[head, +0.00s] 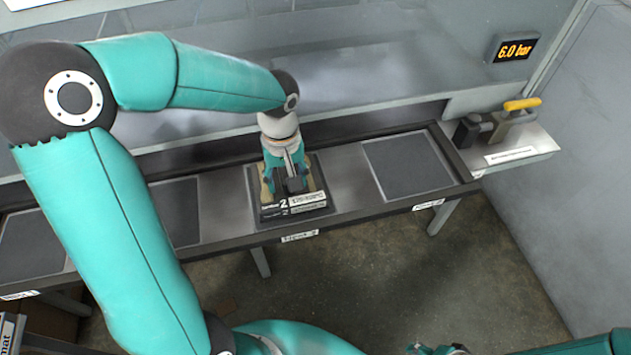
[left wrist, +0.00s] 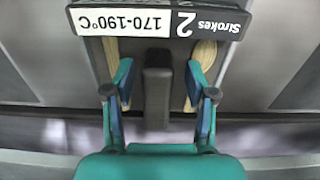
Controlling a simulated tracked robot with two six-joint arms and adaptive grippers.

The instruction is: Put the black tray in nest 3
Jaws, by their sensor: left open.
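The black tray (head: 268,212) sits on the third pad from the left on the bench, with a blurred tag (head: 300,236) below it on the bench edge. Its front label reads 2 and 170-190°C, and it also shows in the left wrist view (left wrist: 215,22). Tan wooden pieces (left wrist: 205,55) lie in it on both sides of a dark upright handle (left wrist: 158,90). My left gripper (head: 285,180) is over the tray, its open fingers (left wrist: 158,80) on either side of the handle with gaps visible. My right gripper (head: 438,349) is only partly visible at the bottom edge.
Bare dark pads lie at far left (head: 32,245), left of the tray (head: 178,212) and right of it (head: 410,166). A clamp with a yellow handle (head: 522,104) stands on a side shelf. A display (head: 515,48) reads 6.0 bar. A wall stands behind the bench.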

